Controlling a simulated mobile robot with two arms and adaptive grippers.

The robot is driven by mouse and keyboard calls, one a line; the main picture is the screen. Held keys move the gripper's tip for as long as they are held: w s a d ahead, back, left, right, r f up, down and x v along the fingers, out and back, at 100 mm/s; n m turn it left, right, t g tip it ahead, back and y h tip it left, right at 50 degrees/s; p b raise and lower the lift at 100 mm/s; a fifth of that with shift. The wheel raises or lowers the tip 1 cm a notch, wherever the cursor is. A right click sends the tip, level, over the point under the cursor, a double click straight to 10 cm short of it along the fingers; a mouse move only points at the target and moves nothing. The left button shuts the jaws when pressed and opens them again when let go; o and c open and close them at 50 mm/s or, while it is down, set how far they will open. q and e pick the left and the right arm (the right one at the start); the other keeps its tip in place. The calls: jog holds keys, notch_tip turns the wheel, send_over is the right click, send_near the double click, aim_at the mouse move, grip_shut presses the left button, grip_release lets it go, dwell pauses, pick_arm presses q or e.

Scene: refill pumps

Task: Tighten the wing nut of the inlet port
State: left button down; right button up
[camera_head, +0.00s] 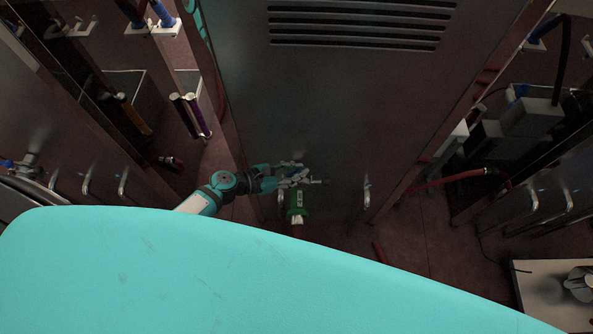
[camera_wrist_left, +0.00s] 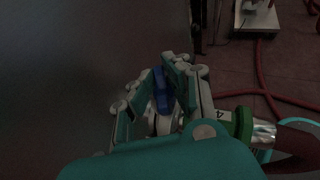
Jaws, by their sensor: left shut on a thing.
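My left gripper (camera_head: 302,178) reaches in from the left in the head view, beside the front of a large metal cabinet (camera_head: 340,100). In the left wrist view my left gripper (camera_wrist_left: 162,82) is shut on a blue piece (camera_wrist_left: 162,92) between its fingers. The blue piece looks like the wing nut, but its shape is mostly hidden by the fingers. A green collar (camera_wrist_left: 242,124) with a metal coupling (camera_wrist_left: 263,131) sits to the right of the fingers. A green part (camera_head: 297,201) also shows just below the gripper in the head view. My right gripper is not in view.
Red hoses (camera_wrist_left: 262,75) run over the floor to the right in the wrist view. A cabinet handle (camera_head: 366,191) stands right of the gripper. Another red hose (camera_head: 450,181) and a white cart top (camera_head: 535,290) are at right.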

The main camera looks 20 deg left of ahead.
pick_arm(q)
jog(key=shift+m+g+h+b, duration=1.3)
jog(key=shift+m+g+b, duration=0.15)
jog(key=shift+m+g, duration=0.7)
jog(key=c, duration=1.4)
grip_release()
jog(key=shift+o, duration=0.2)
jog(key=shift+a, duration=0.1)
jog(key=v, duration=1.1)
jog(key=shift+a+r, duration=0.15)
jog(key=shift+a, duration=0.2)
jog(key=shift+s, duration=0.1)
